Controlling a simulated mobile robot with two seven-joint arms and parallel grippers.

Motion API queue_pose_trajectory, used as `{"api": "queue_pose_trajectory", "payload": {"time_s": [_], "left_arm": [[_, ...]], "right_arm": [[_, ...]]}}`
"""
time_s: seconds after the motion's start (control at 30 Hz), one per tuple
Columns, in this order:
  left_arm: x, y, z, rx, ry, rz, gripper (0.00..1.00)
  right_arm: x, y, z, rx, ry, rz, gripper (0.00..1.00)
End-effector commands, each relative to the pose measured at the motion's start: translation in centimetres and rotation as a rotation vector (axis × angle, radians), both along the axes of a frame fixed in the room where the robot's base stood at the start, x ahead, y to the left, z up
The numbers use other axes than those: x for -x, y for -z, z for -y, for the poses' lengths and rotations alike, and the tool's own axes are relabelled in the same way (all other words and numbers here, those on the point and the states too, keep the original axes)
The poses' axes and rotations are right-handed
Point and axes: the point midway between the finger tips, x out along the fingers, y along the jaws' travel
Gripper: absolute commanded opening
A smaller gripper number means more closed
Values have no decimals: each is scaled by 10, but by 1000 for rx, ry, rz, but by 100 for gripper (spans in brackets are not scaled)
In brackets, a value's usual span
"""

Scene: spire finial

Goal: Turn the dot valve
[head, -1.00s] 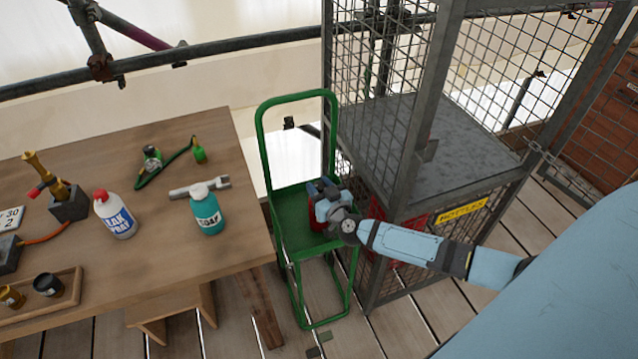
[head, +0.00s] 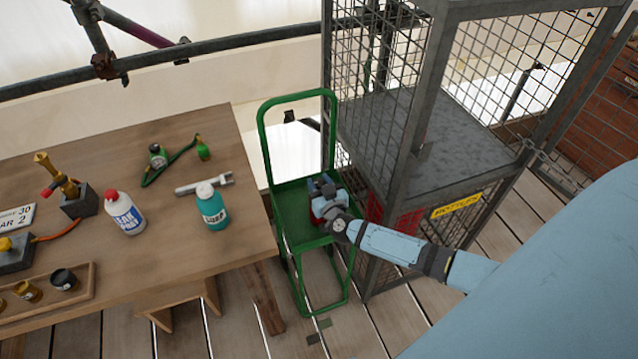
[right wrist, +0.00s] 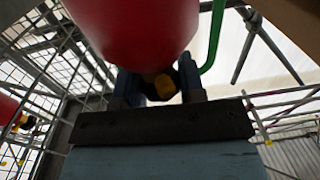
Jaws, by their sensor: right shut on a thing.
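My right gripper (head: 322,187) reaches in from the right over the green trolley (head: 287,199), at the top of a red bottle (head: 317,208). Most of the bottle is hidden behind the gripper. In the right wrist view the red bottle (right wrist: 130,25) fills the top of the picture. There the right gripper (right wrist: 158,85) is shut on a dark valve part with a yellow-orange face (right wrist: 160,84) at the bottle's end. No dot can be made out on it. My left gripper is not in view.
A wire-mesh cage (head: 428,95) with a yellow label (head: 456,205) stands close on the trolley's right.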

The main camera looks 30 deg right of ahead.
Motion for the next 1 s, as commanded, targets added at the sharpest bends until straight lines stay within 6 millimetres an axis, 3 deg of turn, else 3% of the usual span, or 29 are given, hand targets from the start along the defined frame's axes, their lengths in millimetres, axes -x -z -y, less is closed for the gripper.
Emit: {"api": "queue_pose_trajectory", "payload": {"time_s": [0.63, 0.67, 0.77, 1.0], "left_arm": [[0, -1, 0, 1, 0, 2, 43], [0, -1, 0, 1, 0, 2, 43], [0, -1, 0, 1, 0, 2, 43], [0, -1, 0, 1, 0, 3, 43]], "right_arm": [[0, 0, 0, 0, 0, 1, 13], [0, 0, 0, 0, 0, 1, 41], [0, 0, 0, 0, 0, 1, 63], [0, 0, 0, 0, 0, 0, 63]]}}
